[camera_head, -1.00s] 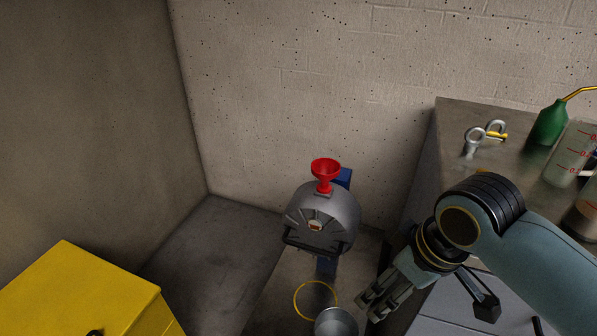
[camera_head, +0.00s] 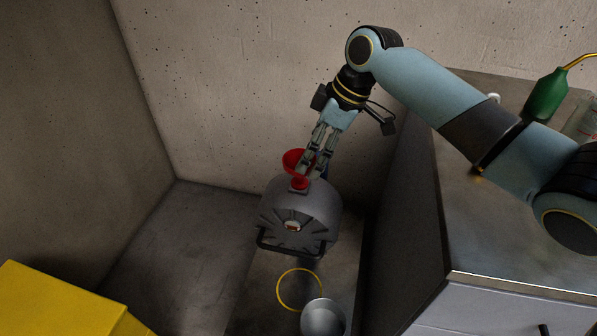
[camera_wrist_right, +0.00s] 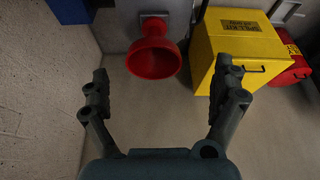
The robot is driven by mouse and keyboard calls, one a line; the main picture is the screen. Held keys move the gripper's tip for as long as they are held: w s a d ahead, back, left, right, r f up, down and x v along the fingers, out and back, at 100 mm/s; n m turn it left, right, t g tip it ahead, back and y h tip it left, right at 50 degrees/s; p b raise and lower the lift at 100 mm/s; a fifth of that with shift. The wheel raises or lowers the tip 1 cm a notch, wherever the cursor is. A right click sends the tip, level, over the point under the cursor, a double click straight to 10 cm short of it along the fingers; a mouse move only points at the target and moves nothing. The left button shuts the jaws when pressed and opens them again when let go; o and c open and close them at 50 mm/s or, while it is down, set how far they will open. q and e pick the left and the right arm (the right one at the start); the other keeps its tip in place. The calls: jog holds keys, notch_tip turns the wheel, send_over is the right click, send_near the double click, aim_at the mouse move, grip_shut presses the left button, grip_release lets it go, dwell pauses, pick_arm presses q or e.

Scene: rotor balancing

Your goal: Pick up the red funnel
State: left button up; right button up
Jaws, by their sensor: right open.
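The red funnel (camera_head: 292,160) stands mouth up on top of the grey domed machine (camera_head: 290,215) in the head view. My right gripper (camera_head: 309,172) reaches down from the upper right, and its fingers overlap the funnel's right side in that view. In the right wrist view, the funnel (camera_wrist_right: 153,54) lies beyond the two spread fingertips, near the middle between them. The right gripper (camera_wrist_right: 168,82) is open and holds nothing. Whether a finger touches the funnel cannot be told. My left gripper is not in view.
A metal-edged workbench (camera_head: 490,250) with a green oil can (camera_head: 546,95) stands at the right. A yellow ring (camera_head: 299,290) and a metal bowl (camera_head: 323,318) are below the machine. A yellow cabinet (camera_head: 60,305) is at lower left. The wrist view shows a yellow spill-kit box (camera_wrist_right: 237,58).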

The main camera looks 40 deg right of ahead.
aim_at(290, 159)
jog(key=shift+x, duration=0.8)
jog(key=x, duration=0.2)
jog(key=w+x, duration=0.1)
jog(key=x, duration=0.1)
jog(key=shift+w+f+b, duration=0.1)
jog(key=shift+f+b, duration=0.1)
jog(key=shift+b, duration=0.15)
jog(key=c, duration=1.4)
jog(key=shift+c, duration=0.5)
jog(key=shift+r, duration=0.15)
